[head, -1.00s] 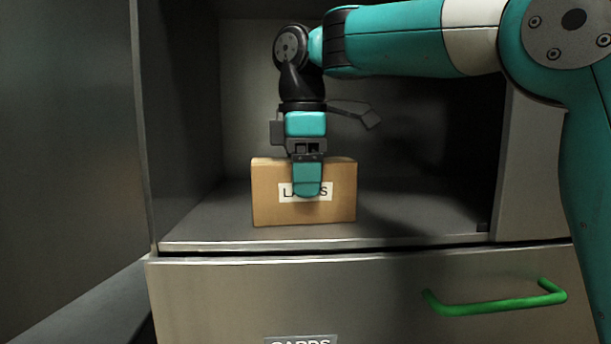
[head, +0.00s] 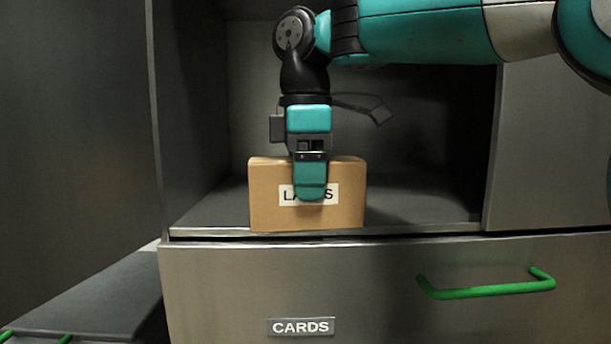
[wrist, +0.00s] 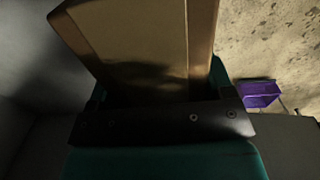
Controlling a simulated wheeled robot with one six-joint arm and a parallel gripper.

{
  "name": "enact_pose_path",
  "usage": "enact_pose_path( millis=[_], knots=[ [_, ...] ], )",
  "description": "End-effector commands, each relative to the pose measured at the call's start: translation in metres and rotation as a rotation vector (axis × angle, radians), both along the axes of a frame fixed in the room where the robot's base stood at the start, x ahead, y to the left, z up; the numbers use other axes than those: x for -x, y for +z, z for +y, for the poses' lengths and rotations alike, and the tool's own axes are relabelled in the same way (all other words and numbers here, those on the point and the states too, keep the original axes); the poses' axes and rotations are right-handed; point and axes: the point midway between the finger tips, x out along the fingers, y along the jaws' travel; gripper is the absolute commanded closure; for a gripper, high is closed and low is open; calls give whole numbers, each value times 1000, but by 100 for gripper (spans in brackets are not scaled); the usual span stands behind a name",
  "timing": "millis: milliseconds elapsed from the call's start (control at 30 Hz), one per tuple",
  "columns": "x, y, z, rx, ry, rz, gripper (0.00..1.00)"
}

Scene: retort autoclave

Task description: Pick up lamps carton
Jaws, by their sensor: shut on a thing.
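The lamps carton (head: 265,210) is a brown box with a white label, partly covered by my front finger. It is upright at the shelf's front edge in the head view and overlaps the edge line; I cannot tell whether its base touches the shelf. My gripper (head: 310,190) points down over its top middle, shut on it, with one finger against the labelled face. The far finger is hidden behind the carton. In the wrist view the carton (wrist: 150,45) fills the upper middle, between the teal jaws.
The carton is in an open dark compartment with a metal shelf (head: 420,226) and a side wall (head: 190,110). Below is a shut drawer marked CARDS (head: 300,327) with a green handle (head: 487,290). A grey panel with green handles (head: 95,300) is at lower left. A purple object (wrist: 260,93) shows in the wrist view.

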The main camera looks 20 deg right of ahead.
Motion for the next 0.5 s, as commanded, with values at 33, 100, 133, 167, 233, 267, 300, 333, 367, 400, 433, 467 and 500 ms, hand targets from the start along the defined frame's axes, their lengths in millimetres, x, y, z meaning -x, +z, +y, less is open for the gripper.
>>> enact_pose_path(
  millis=[33,100,133,167,233,267,300,333,367,400,433,467,500],
  knots=[
    [0,0,0,1,-1,1,63],
    [0,0,0,1,-1,1,10],
    [0,0,0,1,-1,1,3],
    [0,0,0,1,-1,1,0],
    [0,0,0,1,0,1,0],
    [0,0,0,1,0,1,0],
    [0,0,0,1,1,1,0],
    [0,0,0,1,1,1,0],
    [0,0,0,1,1,1,0],
    [0,1,0,1,1,1,0],
    [0,2,1,0,1,1,0],
    [0,4,1,0,2,0,0],
    [0,6,1,0,2,0,0]
  ],
)
